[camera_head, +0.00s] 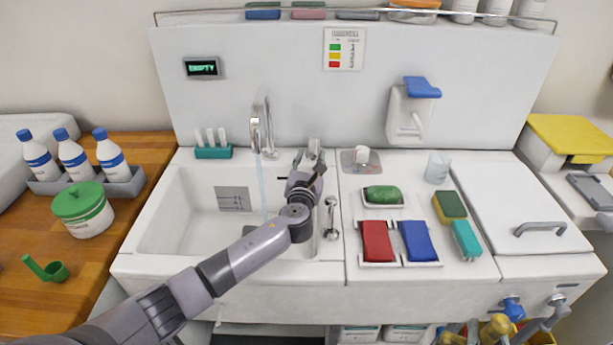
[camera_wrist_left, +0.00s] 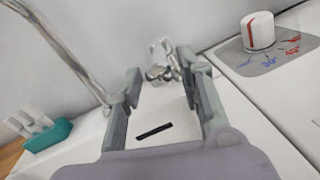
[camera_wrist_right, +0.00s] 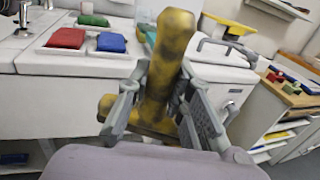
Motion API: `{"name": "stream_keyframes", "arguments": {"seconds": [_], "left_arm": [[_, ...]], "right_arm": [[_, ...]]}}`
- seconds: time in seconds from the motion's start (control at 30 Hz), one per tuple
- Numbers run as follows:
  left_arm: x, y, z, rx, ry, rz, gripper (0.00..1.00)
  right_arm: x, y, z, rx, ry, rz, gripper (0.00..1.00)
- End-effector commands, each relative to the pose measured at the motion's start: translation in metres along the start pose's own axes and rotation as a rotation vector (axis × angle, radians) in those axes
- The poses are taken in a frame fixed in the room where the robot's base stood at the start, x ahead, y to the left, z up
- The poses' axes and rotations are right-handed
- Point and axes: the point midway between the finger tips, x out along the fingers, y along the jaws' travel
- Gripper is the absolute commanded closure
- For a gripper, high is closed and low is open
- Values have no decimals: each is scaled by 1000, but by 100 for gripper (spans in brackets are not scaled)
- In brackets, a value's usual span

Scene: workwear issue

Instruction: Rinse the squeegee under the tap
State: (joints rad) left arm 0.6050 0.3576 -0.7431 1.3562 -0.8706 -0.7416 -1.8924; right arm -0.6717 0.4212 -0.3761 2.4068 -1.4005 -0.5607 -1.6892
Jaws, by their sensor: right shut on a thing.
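The squeegee (camera_wrist_right: 160,65) is a yellow T-shaped piece with dark stains. My right gripper (camera_wrist_right: 160,85) is shut on it; in the head view the squeegee (camera_head: 496,328) shows at the bottom right edge, in front of the counter. The chrome tap (camera_head: 261,125) stands at the back of the white sink (camera_head: 155,215), and a thin blue stream of water (camera_head: 262,190) falls from its spout into the basin. My left gripper (camera_head: 308,172) is by the tap's lever (camera_head: 314,148); in the left wrist view its fingers are apart and empty, the lever fitting (camera_wrist_left: 162,72) beyond them.
A temperature dial (camera_wrist_left: 258,30) is right of the lever. Red (camera_head: 376,240) and blue (camera_head: 417,240) pads, a green pad (camera_head: 382,195) and sponges lie on the right counter. A lid with a handle (camera_head: 540,229) is further right. Bottles (camera_head: 75,158) stand at left.

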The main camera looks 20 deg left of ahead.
Motion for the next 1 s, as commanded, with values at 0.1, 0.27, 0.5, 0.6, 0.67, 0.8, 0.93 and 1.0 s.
{"name": "stream_keyframes", "arguments": {"seconds": [0.1,0.27,0.5,0.6,0.67,0.8,0.93,1.0], "left_arm": [[-26,0,-2,-1,2,-3,65],[-56,0,-2,0,2,-3,65],[-84,0,-1,0,2,-2,65],[-87,0,-1,0,2,0,65],[-88,0,-1,1,2,0,65],[-88,0,-1,1,2,0,65],[-87,0,1,0,2,-1,65],[-87,1,6,0,2,-1,65]], "right_arm": [[0,0,1,0,-2,0,100],[0,0,1,0,-2,0,100],[0,0,1,0,-1,0,100],[0,0,1,0,-1,0,100],[0,0,1,0,-2,0,100],[0,0,1,0,-2,0,100],[0,0,2,0,-2,0,100],[0,0,7,0,-2,0,100]]}}
